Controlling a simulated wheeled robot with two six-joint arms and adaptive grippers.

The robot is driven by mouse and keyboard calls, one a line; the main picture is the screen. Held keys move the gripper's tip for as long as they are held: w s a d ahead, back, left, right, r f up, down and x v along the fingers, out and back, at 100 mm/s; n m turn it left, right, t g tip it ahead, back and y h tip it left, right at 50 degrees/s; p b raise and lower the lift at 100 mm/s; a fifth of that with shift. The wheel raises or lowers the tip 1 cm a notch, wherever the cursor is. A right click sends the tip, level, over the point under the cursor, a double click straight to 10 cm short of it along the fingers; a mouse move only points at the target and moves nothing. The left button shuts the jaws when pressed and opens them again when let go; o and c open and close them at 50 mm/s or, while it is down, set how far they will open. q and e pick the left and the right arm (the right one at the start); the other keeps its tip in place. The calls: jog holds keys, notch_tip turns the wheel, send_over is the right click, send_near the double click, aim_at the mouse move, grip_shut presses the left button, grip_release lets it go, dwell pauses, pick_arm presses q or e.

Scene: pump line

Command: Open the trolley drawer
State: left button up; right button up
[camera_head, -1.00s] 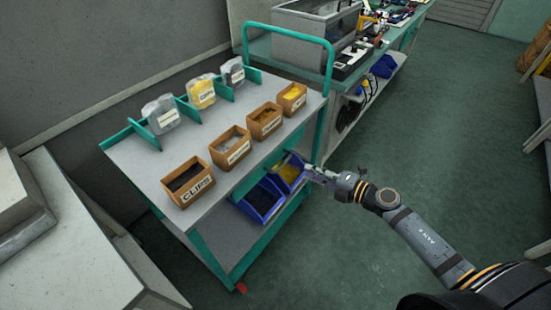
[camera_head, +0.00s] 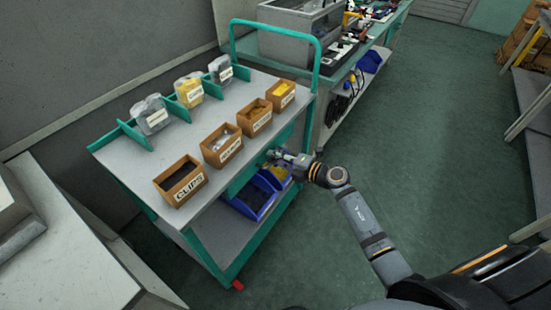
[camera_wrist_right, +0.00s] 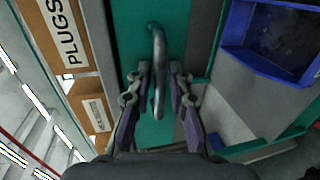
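The trolley (camera_head: 215,240) has a grey top and teal frame, and its teal drawer front (camera_head: 247,175) sits under the top's right edge. The drawer appears shut. In the right wrist view the teal drawer front (camera_wrist_right: 128,40) carries a curved metal handle (camera_wrist_right: 157,38). My right gripper (camera_head: 273,154) is at the drawer front. In the wrist view my right gripper (camera_wrist_right: 160,68) is open, one finger on each side of the handle, with gaps visible. In the head view the handle is hidden by the gripper. My left gripper is not in view.
Labelled brown boxes, including the clips box (camera_head: 181,182), line the trolley top near the drawer. Blue bins (camera_head: 254,202) stand on the shelf below the gripper. A workbench (camera_head: 345,75) stands behind. The green floor (camera_head: 430,150) to the right is clear.

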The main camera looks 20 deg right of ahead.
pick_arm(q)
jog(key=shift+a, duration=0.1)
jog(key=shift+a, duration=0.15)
pick_arm(e)
grip_shut()
